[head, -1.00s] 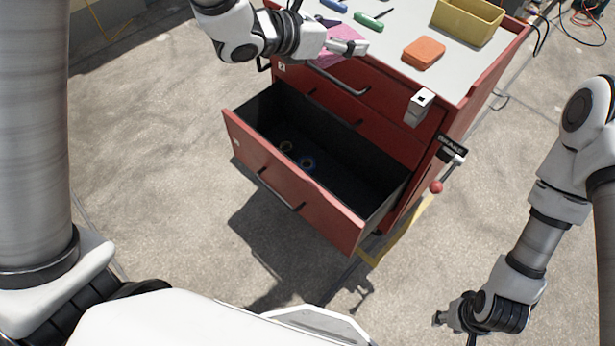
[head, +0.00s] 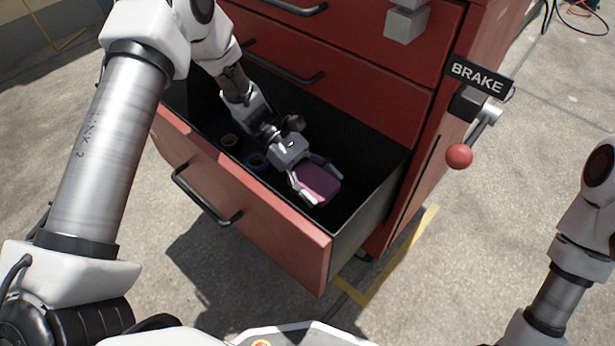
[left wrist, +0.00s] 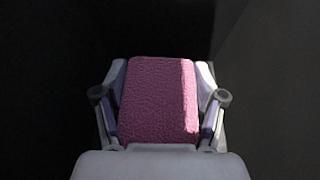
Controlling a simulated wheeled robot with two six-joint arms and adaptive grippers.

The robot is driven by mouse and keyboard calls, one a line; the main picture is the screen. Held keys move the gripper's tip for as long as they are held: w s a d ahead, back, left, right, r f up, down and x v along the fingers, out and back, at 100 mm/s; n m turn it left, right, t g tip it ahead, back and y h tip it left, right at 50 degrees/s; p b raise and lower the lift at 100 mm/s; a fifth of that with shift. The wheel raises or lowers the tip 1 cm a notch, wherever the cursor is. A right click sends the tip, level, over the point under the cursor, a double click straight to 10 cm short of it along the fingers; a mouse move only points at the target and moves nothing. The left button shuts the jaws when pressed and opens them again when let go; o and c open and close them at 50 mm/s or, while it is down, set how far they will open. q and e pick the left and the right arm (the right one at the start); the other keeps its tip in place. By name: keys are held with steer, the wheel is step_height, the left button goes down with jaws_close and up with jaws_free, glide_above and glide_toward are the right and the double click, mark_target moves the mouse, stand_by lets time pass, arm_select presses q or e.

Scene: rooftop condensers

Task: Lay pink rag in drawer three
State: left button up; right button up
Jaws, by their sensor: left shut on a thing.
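The pink rag (head: 319,183) is between the fingers of my left gripper (head: 318,184), down inside the open bottom drawer (head: 260,215) of the red cabinet. In the left wrist view the rag (left wrist: 158,100) is a textured pink pad with a finger of the left gripper (left wrist: 160,105) on each side. My left gripper is shut on it. I cannot tell whether the rag touches the drawer floor. My right arm shows at the right edge, but its gripper is out of the picture.
A brake lever with a red knob (head: 459,156) sticks out from the cabinet's right side. Closed drawers (head: 345,75) are above.

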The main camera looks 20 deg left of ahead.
mark_target(319, 215)
arm_select(q)
step_height(319, 215, down, 9)
steer(key=b, duration=0.4)
steer(key=shift+s+f, duration=0.1)
steer(key=shift+f, duration=0.05)
steer(key=shift+r, duration=0.2)
steer(key=shift+f, duration=0.1)
steer(key=o, duration=0.6)
steer(key=shift+f, duration=0.1)
steer(key=o, duration=0.4)
